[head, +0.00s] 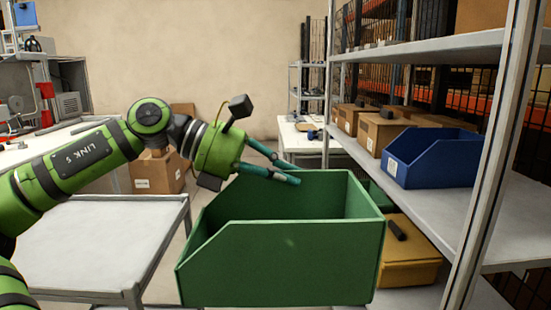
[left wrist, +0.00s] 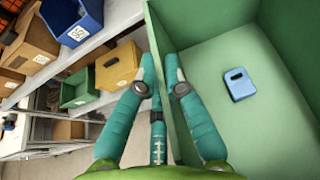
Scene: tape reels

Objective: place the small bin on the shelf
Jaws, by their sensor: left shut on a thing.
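A green bin (head: 290,262) with a sloped front edge hangs in front of me, between the cart and the shelf. My left gripper (head: 287,170) is shut on the bin's far wall. In the left wrist view the fingers (left wrist: 160,66) straddle the rim of the wall. A small blue object (left wrist: 240,83) lies on the bin's floor. The metal shelf (head: 455,207) stands at the right. A blue bin (head: 440,160) and several cardboard boxes (head: 377,133) stand on its middle board. My right gripper is not in view.
A shelf post (head: 493,165) rises at the right. The grey cart (head: 90,245) at the left has an empty top. Open board shows in front of the blue bin.

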